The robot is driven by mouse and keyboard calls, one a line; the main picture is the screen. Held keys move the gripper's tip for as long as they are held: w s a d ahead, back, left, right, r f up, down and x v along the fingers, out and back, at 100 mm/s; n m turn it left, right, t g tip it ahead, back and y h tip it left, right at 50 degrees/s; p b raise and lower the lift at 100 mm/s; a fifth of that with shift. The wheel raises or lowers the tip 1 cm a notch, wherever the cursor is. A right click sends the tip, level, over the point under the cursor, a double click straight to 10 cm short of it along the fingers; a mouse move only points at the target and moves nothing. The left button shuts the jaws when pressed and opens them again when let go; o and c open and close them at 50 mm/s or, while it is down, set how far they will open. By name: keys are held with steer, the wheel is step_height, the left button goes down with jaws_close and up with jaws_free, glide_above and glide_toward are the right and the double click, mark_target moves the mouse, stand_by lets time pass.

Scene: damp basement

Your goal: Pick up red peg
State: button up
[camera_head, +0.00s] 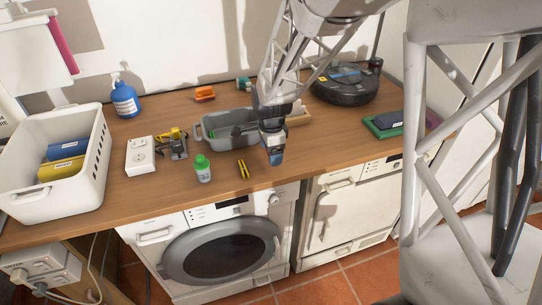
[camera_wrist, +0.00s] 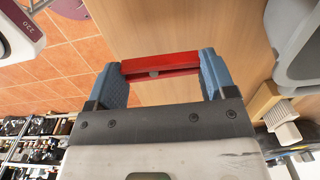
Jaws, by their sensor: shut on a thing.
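The red peg (camera_wrist: 160,65) lies crosswise between the two blue fingertips of my gripper (camera_head: 275,155) in the wrist view. The fingers touch it at both ends, so my gripper is shut on it. In the head view my gripper points down over the front part of the wooden counter (camera_head: 225,187), and I cannot make out the peg there. Whether the peg still touches the counter is hard to tell.
A grey bin (camera_head: 222,120) stands just behind and left of my gripper. A black robot vacuum (camera_head: 345,88) is behind right. The counter's front edge is close.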

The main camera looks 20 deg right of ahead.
steer(key=s+a+r, duration=0.1)
steer(key=s, duration=1.4)
steer(key=shift+s, duration=0.35)
steer(key=shift+r, duration=0.1)
